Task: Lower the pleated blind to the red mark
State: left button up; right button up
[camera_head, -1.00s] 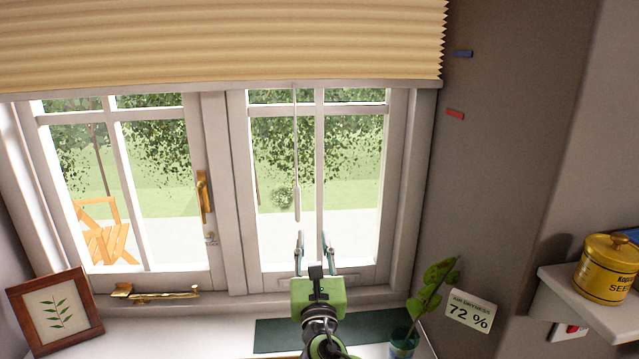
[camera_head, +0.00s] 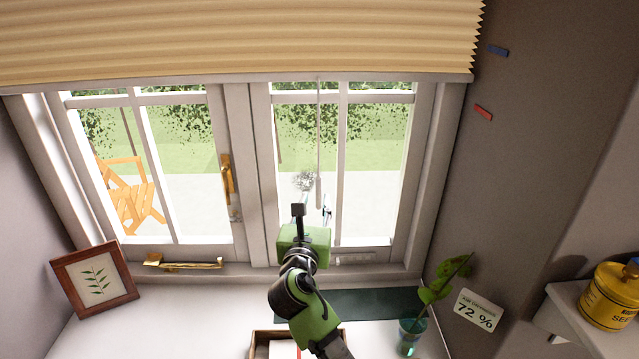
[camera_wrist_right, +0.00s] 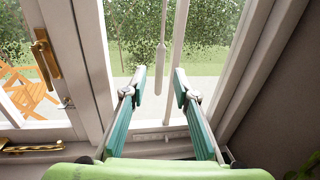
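The tan pleated blind (camera_head: 230,40) hangs across the top of the window. Its bottom rail (camera_head: 240,84) sits at a height between the blue mark (camera_head: 498,51) and the red mark (camera_head: 483,112) on the right wall. A thin pull wand (camera_head: 318,140) hangs before the right pane; its thicker lower end (camera_wrist_right: 160,70) shows in the wrist view. My right gripper (camera_head: 325,208) is near that lower end. In the wrist view the gripper (camera_wrist_right: 160,86) is open and empty, with the wand seen between and apart from its fingers. My left gripper is not in view.
A framed leaf picture (camera_head: 95,282) and a potted plant (camera_head: 412,335) stand on the sill. A brass window handle (camera_head: 227,180) and a brass stay (camera_head: 184,263) are left of my arm. A yellow tin (camera_head: 610,297) sits on the right shelf.

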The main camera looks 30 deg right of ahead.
aim_at(318, 189)
jog(key=p+x, duration=0.1)
jog(key=x, duration=0.6)
jog(key=shift+w+f, duration=0.1)
jog(key=shift+w, duration=0.05)
grip_shut()
